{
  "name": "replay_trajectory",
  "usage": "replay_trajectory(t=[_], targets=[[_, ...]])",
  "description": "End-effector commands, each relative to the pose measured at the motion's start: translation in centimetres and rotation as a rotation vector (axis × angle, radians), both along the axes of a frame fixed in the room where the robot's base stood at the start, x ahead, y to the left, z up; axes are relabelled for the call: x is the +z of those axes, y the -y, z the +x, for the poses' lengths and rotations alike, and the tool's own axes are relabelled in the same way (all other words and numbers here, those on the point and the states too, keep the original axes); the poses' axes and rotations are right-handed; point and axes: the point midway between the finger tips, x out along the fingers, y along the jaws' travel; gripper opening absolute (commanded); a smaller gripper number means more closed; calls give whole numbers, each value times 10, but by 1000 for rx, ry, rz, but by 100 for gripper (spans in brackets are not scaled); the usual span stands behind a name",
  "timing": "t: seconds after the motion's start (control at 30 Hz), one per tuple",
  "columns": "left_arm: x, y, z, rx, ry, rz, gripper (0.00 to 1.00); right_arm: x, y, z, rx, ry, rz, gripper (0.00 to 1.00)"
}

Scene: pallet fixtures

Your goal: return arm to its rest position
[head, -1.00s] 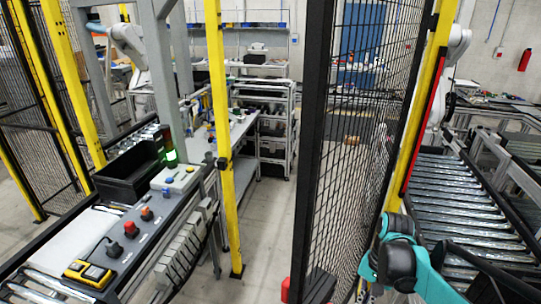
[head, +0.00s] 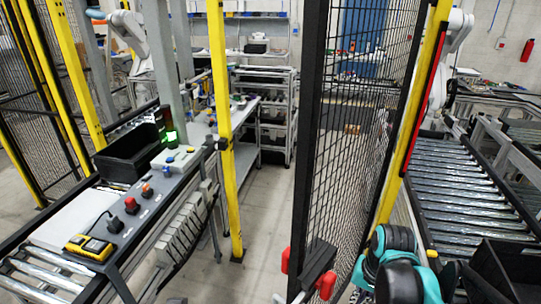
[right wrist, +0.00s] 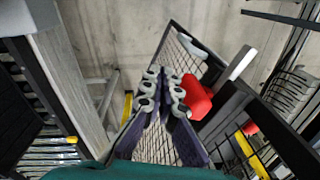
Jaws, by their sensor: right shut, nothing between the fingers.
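My right arm (head: 397,268), teal and black, shows at the lower right of the head view, in front of the mesh fence's lower end. My right gripper (right wrist: 164,92) shows in the right wrist view. Its dark fingers with grey tip joints are drawn together, with nothing held between them. Its fingertips appear beside a red handle (right wrist: 196,97) in that view; whether they touch it I cannot tell. My right fingertips are not visible in the head view. My left gripper is in neither current view.
A black mesh fence (head: 352,135) with a yellow post (head: 405,120) stands by the arm. Red handles (head: 327,285) sit low on it. A roller conveyor (head: 455,195) and black bin (head: 507,270) are at right. A control-panel bench (head: 125,225) is at left. Bare floor lies between.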

Motion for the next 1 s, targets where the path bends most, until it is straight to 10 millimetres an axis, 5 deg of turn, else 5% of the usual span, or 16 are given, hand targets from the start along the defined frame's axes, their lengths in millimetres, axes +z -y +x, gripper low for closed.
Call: replay_trajectory(t=[0.4,1.0], targets=[[-117,0,0,0,0,0,0,-98,-32,-33,345,446,-170,0],[-131,0,0,0,0,0,0,-111,-38,-36,426,552,-220,0]])
